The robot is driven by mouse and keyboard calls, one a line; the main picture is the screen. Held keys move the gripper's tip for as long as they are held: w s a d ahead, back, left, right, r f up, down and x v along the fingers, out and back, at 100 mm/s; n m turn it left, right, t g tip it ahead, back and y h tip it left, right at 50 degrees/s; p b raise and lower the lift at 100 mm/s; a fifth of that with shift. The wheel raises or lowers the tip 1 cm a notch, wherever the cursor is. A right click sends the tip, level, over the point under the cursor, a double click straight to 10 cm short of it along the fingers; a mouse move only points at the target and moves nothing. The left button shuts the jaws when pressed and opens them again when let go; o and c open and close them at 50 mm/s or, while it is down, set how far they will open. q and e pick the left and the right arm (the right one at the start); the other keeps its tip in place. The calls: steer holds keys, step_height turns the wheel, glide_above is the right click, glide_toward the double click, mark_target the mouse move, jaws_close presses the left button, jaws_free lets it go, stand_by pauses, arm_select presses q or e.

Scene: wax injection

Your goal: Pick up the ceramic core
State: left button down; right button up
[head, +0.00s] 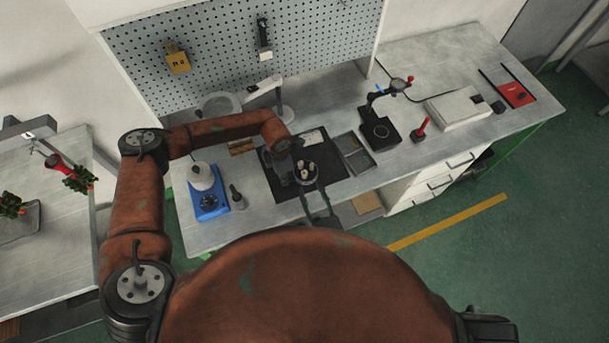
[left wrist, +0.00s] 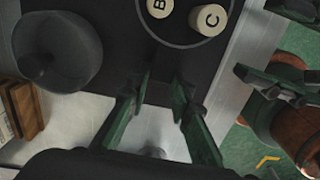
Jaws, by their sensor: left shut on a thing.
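Pale cylinders marked B (left wrist: 159,7) and C (left wrist: 210,19) stand in a round dark holder on the black mat (head: 327,168). The cylinders (head: 305,171) also show in the head view. I cannot tell whether either is the ceramic core. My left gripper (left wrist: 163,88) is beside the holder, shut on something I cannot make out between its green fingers. In the head view, my left wrist hides most of it. My right gripper (head: 316,196) is open at the mat's front edge, near the holder. It also shows in the left wrist view (left wrist: 256,40).
A blue device (head: 208,204) with a white pot stands at the left of the bench. A grey divided tray (head: 354,153) lies right of the mat. A black stand (head: 380,132) and a white box (head: 458,107) are farther right. A wooden block (head: 241,147) is behind.

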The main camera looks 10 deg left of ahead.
mark_target(306, 176)
steer(key=x, duration=0.5)
steer(key=shift+w, duration=0.2)
jaws_close()
stand_by(0.3)
